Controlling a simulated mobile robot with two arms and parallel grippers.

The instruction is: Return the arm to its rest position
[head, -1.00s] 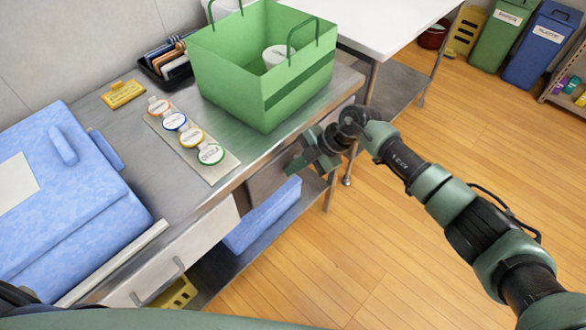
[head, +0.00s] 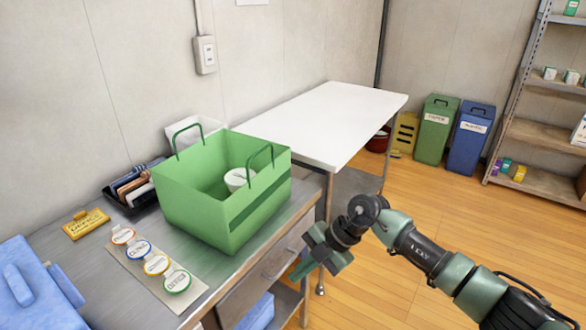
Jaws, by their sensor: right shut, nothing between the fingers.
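My right arm reaches in from the lower right in the head view. Its gripper (head: 312,262) is shut and empty. It hangs just off the front edge of the metal counter (head: 90,268), to the right of the green bag (head: 205,212) and apart from it. The bag stands upright and open on the counter with a white round container (head: 238,178) inside. My left gripper is out of view.
Several round labelled tags (head: 157,264) lie on a strip before the bag. A white table (head: 335,112) stands behind. Wooden floor (head: 440,210) is clear at right.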

